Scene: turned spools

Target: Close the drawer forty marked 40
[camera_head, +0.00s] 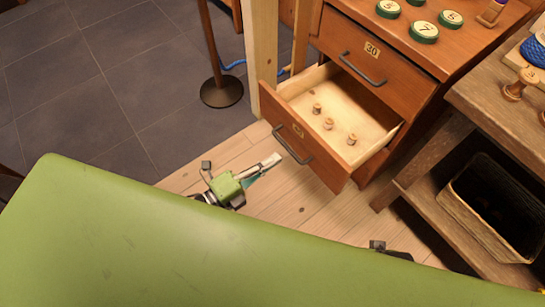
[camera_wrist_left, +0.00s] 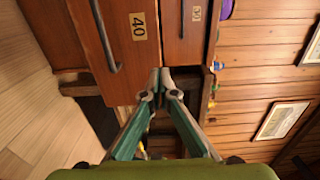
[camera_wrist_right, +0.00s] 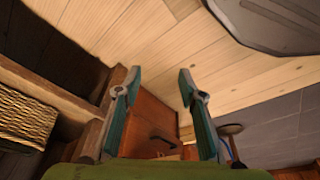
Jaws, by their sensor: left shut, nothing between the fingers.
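The drawer marked 40 (camera_head: 322,161) is pulled open, low in the wooden cabinet. Several small turned spools (camera_head: 328,123) stand inside it. Its label (camera_wrist_left: 139,26) reads 40 in the left wrist view, beside its dark bar handle (camera_wrist_left: 104,38). My left gripper (camera_head: 272,161) is shut and empty, in front of the drawer front near the handle in the head view. Its fingertips (camera_wrist_left: 160,76) meet close to the drawer front's edge in the left wrist view; contact cannot be told. My right gripper (camera_wrist_right: 160,76) is open and empty, with wooden floor beyond.
The closed drawer marked 30 (camera_head: 350,50) is above. Green numbered discs (camera_head: 424,31) lie on the cabinet top. A wooden bench (camera_head: 500,103) with a basket (camera_head: 487,222) below stands at right. A round-footed stand (camera_head: 221,92) is at left.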

